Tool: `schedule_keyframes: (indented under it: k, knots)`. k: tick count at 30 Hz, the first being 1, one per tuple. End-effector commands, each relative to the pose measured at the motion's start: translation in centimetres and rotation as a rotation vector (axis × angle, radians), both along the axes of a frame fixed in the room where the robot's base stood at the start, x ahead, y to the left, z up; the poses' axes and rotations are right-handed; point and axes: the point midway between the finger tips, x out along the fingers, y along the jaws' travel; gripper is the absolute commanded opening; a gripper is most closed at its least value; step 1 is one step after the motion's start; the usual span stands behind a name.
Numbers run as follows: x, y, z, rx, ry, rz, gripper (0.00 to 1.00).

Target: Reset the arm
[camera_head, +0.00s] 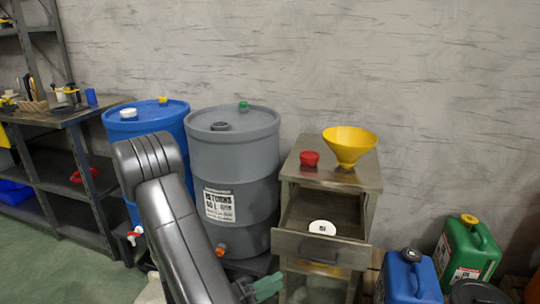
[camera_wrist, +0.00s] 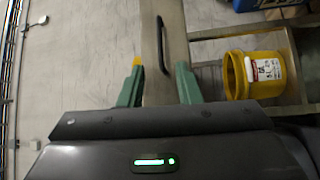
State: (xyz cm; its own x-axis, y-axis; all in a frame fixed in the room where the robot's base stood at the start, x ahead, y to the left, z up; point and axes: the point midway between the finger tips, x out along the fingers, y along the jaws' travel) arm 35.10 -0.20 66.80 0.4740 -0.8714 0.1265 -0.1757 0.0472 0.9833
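My gripper (camera_head: 264,288) shows at the bottom of the head view, low in front of the metal drawer cabinet. My dark arm reaches down to it across the grey barrel. In the wrist view, its two green fingers (camera_wrist: 159,72) stand apart with nothing held between them. Beyond the gap is a pale panel (camera_wrist: 151,30) with a dark bar handle (camera_wrist: 162,45). I cannot tell whether the fingers touch it.
The cabinet's drawer (camera_head: 318,248) is open, with a white disc (camera_head: 322,228) inside. A yellow funnel (camera_head: 349,146) and red cap (camera_head: 309,158) sit on top. Blue (camera_head: 150,122) and grey (camera_head: 234,150) barrels, a blue jerrycan (camera_head: 408,280) and a yellow bucket (camera_wrist: 253,75) are close by.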

Motion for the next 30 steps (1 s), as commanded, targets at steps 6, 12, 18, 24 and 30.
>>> schedule_keyframes:
  k: [6,12,18,24,30]
  knots:
    - [1.3,-2.7,0.3,0.001,0.0,-0.005,0.31]
    - [2.6,-5.1,0.6,0.001,-0.002,-0.006,0.31]
    - [3.9,-7.4,1.0,0.001,-0.001,-0.005,0.31]
    - [4.9,-9.3,1.3,0.0,-0.001,-0.005,0.31]
    - [5.5,-10.2,1.5,0.0,0.0,-0.002,0.31]
